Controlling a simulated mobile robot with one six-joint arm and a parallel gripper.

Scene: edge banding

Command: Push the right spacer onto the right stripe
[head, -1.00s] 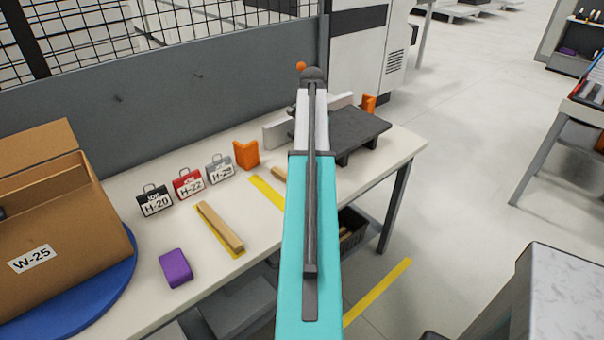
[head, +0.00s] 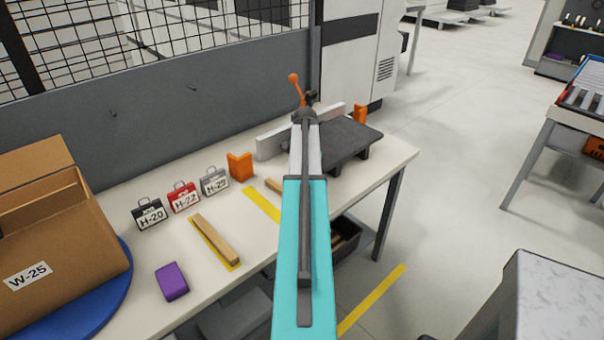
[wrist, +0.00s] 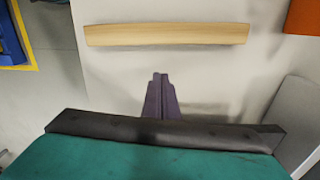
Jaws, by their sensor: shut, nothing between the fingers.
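The right spacer (head: 274,186), a pale wooden bar, lies on the table beside the right stripe (head: 262,204), a yellow band to its left. My arm hides part of the spacer in the head view. In the wrist view the spacer (wrist: 167,33) lies crosswise beyond the fingertips, with a gap between. My gripper (wrist: 160,80) is shut and empty, its dark fingers together and pointing at the bar's middle. The head view does not show the fingers, which are behind my arm. The right stripe is not visible in the wrist view.
Another wooden bar (head: 216,240) lies on the left yellow stripe. Job tags, an orange bracket (head: 240,166) and a purple block (head: 171,281) stand around it. A dark raised plate (head: 345,143) is at the right. A cardboard box (head: 60,235) fills the left end.

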